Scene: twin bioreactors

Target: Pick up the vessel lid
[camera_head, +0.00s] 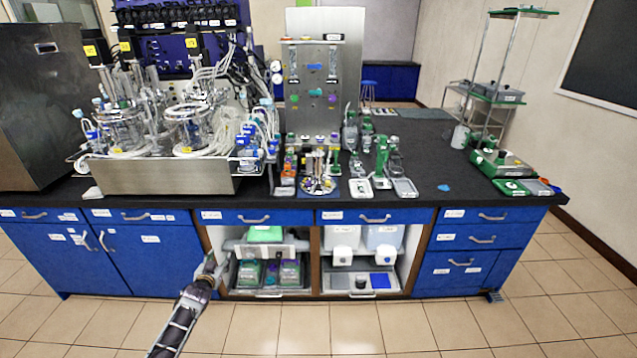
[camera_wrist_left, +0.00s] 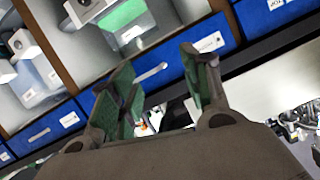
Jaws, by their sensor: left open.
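Two glass and steel bioreactor vessels stand in a steel base at the left of the bench, the left vessel (camera_head: 122,128) and the right vessel (camera_head: 190,125). Metal head plates with ports and tubing top them; I cannot tell which part is the vessel lid. My left gripper (camera_head: 210,268) is open and empty, low in front of the bench cabinets and well apart from the vessels. In the left wrist view its green-padded fingers (camera_wrist_left: 162,92) stand apart with nothing held between them. My right gripper is not in view.
The black benchtop (camera_head: 440,170) carries small instruments and bottles mid-bench and a green-based balance (camera_head: 500,163) at the right. Open shelves (camera_head: 270,292) hold bins below. A steel cabinet (camera_head: 35,105) stands at the far left. Floor in front is clear.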

